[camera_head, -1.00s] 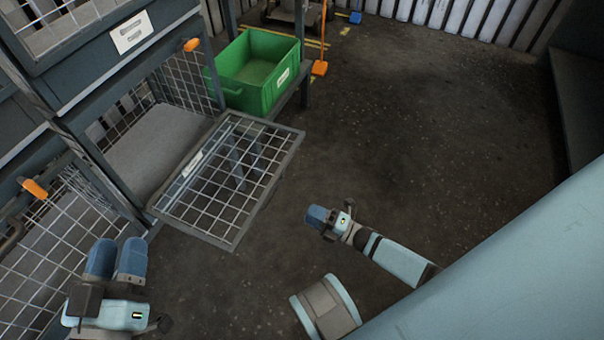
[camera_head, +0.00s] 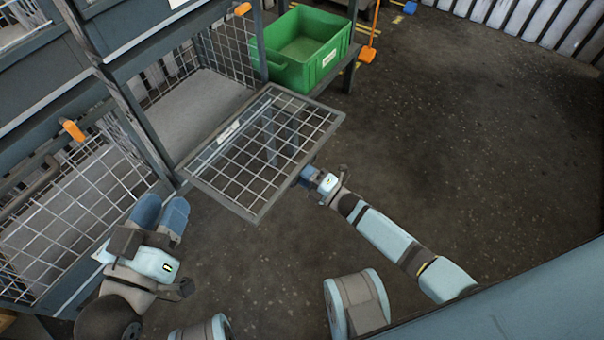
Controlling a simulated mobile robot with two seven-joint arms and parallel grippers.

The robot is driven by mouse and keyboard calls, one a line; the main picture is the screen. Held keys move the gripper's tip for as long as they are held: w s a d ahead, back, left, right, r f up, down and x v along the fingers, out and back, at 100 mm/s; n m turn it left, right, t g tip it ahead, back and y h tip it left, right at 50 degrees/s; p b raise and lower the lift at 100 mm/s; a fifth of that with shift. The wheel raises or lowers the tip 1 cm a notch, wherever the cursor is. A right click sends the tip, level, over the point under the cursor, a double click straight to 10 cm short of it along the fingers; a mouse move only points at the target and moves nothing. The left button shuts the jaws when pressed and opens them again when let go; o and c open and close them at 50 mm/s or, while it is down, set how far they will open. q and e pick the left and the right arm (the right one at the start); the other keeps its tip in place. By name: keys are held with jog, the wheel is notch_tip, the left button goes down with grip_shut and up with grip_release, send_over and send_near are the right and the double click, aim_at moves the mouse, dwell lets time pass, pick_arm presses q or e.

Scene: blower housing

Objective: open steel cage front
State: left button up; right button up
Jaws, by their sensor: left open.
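A steel mesh cage front (camera_head: 258,210) is swung down and sticks out roughly level from the cage (camera_head: 205,105), whose front opening is clear. A white label (camera_head: 228,132) sits on its inner bar. My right gripper (camera_head: 303,175) is at the panel's right-hand edge, with its fingertips at or partly under the frame; I cannot tell whether it touches or grips. My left gripper (camera_head: 162,203) is open and empty, below and left of the panel, in front of a second mesh-sided cage (camera_head: 60,225) at lower left.
A green bin (camera_head: 300,55) stands on a low stand behind the panel. Orange latches (camera_head: 72,130) sit on the cage posts. The dark floor (camera_head: 460,130) to the right is clear.

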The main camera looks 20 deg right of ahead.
aim_at(300, 163)
pick_arm(q)
jog(key=shift+s+f, duration=0.1)
jog(key=shift+f, duration=0.1)
pick_arm(e)
jog(key=shift+w+a+r, duration=0.1)
jog(key=shift+w+a, duration=0.05)
jog(key=shift+w, duration=0.05)
